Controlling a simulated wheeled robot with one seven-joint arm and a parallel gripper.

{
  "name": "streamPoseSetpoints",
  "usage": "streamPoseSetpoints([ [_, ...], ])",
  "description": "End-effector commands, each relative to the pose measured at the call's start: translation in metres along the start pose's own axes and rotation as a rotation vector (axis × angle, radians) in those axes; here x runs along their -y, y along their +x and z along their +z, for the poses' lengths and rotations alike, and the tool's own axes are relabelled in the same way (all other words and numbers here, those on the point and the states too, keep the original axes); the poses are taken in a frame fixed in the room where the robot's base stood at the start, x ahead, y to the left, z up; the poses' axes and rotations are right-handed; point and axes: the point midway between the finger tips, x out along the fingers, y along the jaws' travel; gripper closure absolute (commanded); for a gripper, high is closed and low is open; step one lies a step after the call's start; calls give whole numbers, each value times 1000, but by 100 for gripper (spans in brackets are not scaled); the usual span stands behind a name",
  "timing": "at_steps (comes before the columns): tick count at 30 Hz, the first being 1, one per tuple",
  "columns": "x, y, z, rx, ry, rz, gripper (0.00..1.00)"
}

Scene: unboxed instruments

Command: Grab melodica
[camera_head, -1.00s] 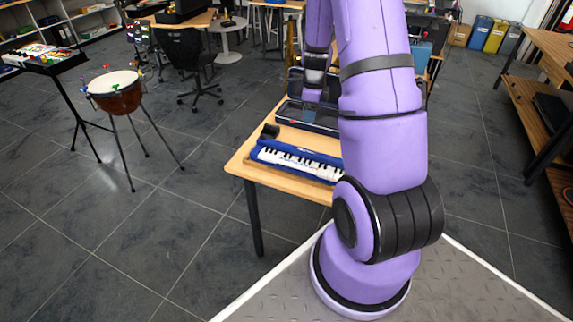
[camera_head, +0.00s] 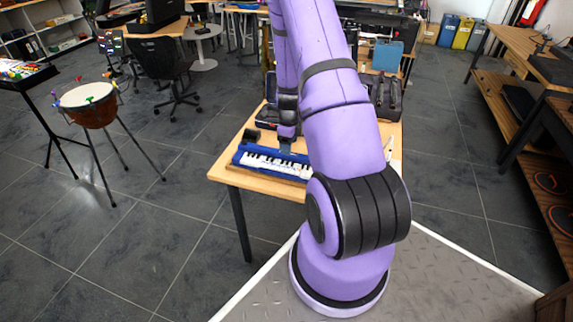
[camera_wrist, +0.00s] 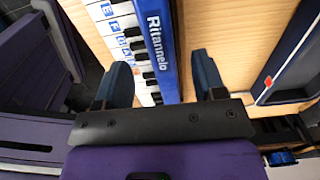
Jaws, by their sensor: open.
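The melodica (camera_head: 270,163) is blue with white and black keys and lies on the wooden table near its front left edge. In the wrist view the melodica (camera_wrist: 163,45) runs up the picture, with "Ritannelo" lettered on its blue side. The melodica's lower end shows between the fingers. Whether the fingers touch it, I cannot tell. In the head view my arm hides the melodica's right end and most of my gripper.
The wooden table (camera_head: 222,172) also carries a small black object (camera_head: 251,135) behind the melodica and dark open cases (camera_head: 385,95) at the back. A drum on a stand (camera_head: 90,106) is at the left. A shelf unit (camera_head: 506,92) stands at the right.

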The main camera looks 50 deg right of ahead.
Motion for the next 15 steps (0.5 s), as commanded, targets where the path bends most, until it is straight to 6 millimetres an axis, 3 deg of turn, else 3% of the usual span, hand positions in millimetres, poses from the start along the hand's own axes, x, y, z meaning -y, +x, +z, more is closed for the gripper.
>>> streamPoseSetpoints([
  [6, -1, 30, 0, -1, 1, 3, 36],
  [15, 0, 38, 1, 1, 0, 0, 36],
])
